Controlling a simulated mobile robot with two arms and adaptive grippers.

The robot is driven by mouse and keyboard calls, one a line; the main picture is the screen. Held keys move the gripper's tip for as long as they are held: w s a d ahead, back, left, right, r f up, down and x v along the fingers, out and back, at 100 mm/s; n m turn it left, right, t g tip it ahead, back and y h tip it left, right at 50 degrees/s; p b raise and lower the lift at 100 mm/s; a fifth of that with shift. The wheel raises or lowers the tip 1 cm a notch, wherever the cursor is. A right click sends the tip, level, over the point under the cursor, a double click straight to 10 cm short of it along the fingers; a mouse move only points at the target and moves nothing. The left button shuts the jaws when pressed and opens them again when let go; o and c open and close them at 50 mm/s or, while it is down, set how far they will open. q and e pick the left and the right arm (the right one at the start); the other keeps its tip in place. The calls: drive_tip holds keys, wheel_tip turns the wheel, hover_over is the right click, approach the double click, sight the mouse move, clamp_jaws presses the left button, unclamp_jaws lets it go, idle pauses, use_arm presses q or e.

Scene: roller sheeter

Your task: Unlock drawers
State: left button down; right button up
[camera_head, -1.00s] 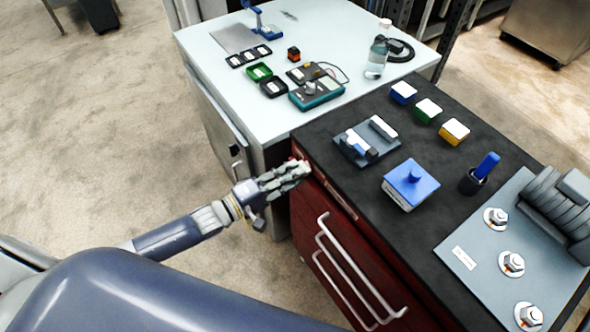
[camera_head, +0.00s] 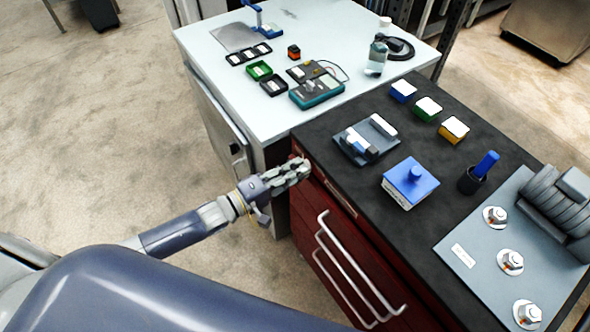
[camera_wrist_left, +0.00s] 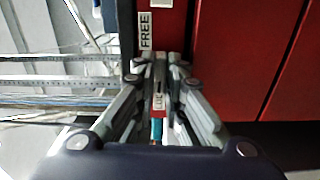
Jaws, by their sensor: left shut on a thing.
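The dark red drawer cabinet (camera_head: 352,243) has a black top and silver bar handles (camera_head: 345,262) on its front. My left gripper (camera_head: 299,170) is at the upper left corner of that front. In the left wrist view, my left gripper (camera_wrist_left: 160,78) is shut on a small part at the cabinet's edge. The part between the fingers is mostly hidden, and I cannot make out its shape. A small red and white label (camera_wrist_left: 159,103) shows between the fingers. A white FREE label (camera_wrist_left: 146,30) is on the front beside the fingertips. My right gripper is out of view.
On the black top are a blue box (camera_head: 411,184), a grey fixture (camera_head: 366,139), several small coloured boxes and a grey plate (camera_head: 480,245) with bolts. A white table (camera_head: 225,75) with a teal meter (camera_head: 317,92) adjoins the cabinet.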

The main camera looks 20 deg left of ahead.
use_arm(q)
drive_tip(key=shift+m, duration=8.6)
drive_tip(key=c, duration=1.9)
unclamp_jaws()
drive_tip(key=shift+c, duration=0.2)
drive_tip(key=v, duration=1.2)
